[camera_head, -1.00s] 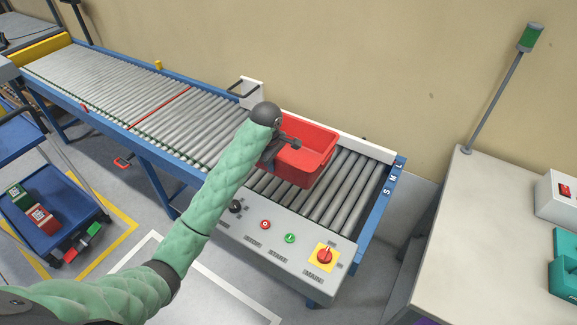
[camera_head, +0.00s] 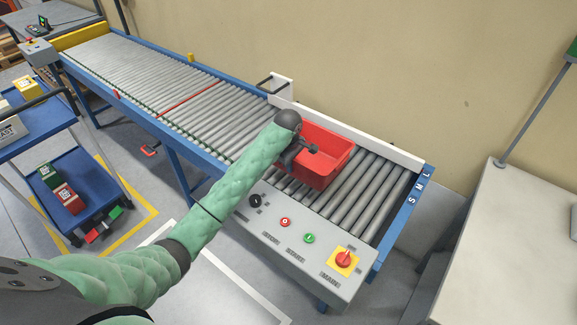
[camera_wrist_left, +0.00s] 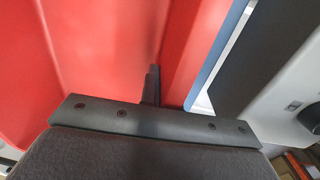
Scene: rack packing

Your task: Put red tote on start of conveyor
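The red tote (camera_head: 330,177) is upright over the grey rollers at the near right end of the conveyor (camera_head: 391,199). It looks empty in the part that shows. I cannot tell for sure whether its base touches the rollers. My left gripper (camera_head: 306,150) is at the tote's left side, its narrow fingers together at the rim and shut on it. In the left wrist view, red tote walls (camera_wrist_left: 105,50) fill the left and middle, and the finger (camera_wrist_left: 152,84) stands against them. My right gripper is not in view.
A control panel (camera_head: 270,226) with buttons and a red-yellow switch lines the conveyor's front. A white guard rail (camera_head: 375,141) runs behind the tote. A grey table (camera_head: 510,245) stands at right. A blue cart (camera_head: 95,195) with small boxes stands at left. The rollers right of the tote are clear.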

